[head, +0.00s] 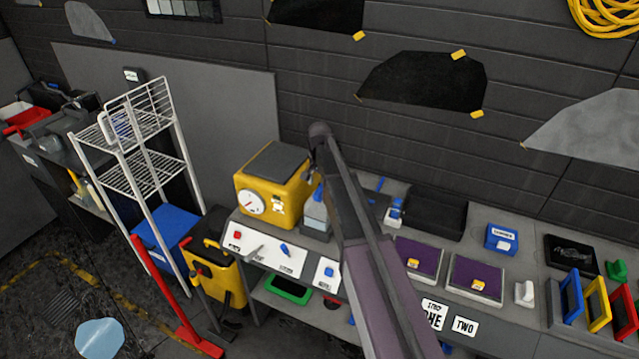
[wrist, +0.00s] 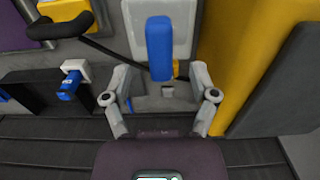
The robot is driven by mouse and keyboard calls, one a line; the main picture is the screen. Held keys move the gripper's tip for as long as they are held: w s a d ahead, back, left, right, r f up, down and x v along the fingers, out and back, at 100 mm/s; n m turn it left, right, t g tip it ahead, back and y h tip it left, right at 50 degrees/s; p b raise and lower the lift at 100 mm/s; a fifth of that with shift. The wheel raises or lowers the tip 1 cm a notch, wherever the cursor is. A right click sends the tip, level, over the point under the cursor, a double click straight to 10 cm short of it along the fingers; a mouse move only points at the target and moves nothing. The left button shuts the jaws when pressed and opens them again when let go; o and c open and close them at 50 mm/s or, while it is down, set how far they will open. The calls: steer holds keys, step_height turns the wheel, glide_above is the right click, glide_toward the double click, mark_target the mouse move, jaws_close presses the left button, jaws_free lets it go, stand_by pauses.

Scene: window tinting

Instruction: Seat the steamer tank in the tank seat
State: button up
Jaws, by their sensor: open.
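The steamer tank (head: 316,210) is a pale grey container with a blue grip, close to the right side of the yellow steamer (head: 272,187) on the bench. Its pale body (wrist: 183,20) and upright blue grip (wrist: 160,45) show at the top of the wrist view. My gripper (wrist: 163,75) is open, with one finger on each side of the lower end of the blue grip; I cannot tell whether they touch it. A grey block-like part shows under the tank in the head view; I cannot tell whether it is the tank seat or whether the tank sits in it.
My arm crosses the middle of the head view and hides part of the bench. Purple-topped pads (head: 475,278) and a blue box (head: 501,238) stand to the right. A black holder (wrist: 45,92) and dark slatted wall (wrist: 60,145) are near the gripper. A white card (head: 272,253) lies in front.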

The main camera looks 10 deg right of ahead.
steer(key=shift+r+p, duration=2.65)
steer(key=shift+r, duration=0.1)
steer(key=s+f+n+b, duration=0.2)
steer(key=s+f+b, duration=0.3)
steer(key=s, duration=0.4)
steer(key=s+f+n+b, duration=0.2)
steer(key=s+f+b, duration=0.3)
steer(key=s, duration=0.5)
steer(key=s+d+f+n+b, duration=0.1)
steer(key=s+f+n+b, duration=0.2)
steer(key=s, duration=0.7)
step_height(320, 180, down, 2)
steer(key=shift+f+b, duration=0.1)
steer(key=shift+b, duration=1)
